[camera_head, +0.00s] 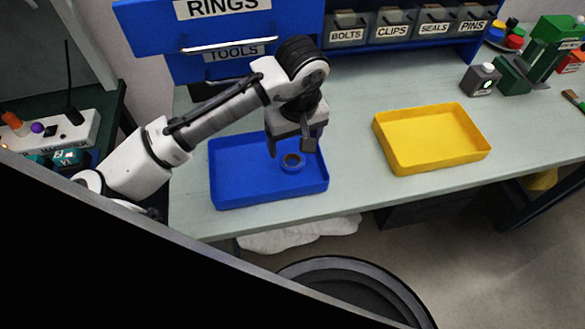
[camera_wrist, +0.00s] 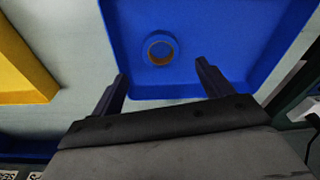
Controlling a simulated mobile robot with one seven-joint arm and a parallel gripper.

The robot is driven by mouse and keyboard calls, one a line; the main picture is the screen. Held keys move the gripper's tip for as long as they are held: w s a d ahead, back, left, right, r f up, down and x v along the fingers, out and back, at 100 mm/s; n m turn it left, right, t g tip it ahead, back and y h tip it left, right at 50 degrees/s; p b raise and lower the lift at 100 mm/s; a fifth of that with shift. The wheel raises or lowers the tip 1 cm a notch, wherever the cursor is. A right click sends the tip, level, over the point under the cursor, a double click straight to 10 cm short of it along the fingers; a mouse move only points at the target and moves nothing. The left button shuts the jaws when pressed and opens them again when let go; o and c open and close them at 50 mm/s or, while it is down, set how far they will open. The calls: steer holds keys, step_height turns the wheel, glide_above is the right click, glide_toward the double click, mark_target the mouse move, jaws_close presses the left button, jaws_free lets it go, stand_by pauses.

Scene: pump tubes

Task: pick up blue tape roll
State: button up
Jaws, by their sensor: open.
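The blue tape roll (camera_head: 292,163) lies flat in the blue tray (camera_head: 230,190), right of the tray's middle in the head view. Its brown inner core shows. In the wrist view the tape roll (camera_wrist: 160,49) lies beyond the fingertips, between their lines, with bare floor of the blue tray (camera_wrist: 230,40) around it. My gripper (camera_head: 294,148) is open and empty, pointing down above the tray, just above and behind the roll in the head view. In the wrist view both fingers of my gripper (camera_wrist: 161,70) show apart. No contact with the roll shows.
A yellow tray (camera_head: 435,140) stands empty to the right on the bench (camera_head: 350,165). Behind are labelled bins (camera_head: 393,25) and a blue rack (camera_head: 225,35). A grey bottle (camera_head: 481,79) and a green device (camera_head: 535,55) stand at the back right. The bench between the trays is clear.

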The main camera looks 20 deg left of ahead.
steer(key=shift+a+f+b, duration=0.2)
steer(key=shift+f+b, duration=2.4)
steer(key=shift+f, duration=0.45)
steer(key=shift+r, duration=0.1)
steer(key=c, duration=1.1)
steer(key=shift+r, duration=0.1)
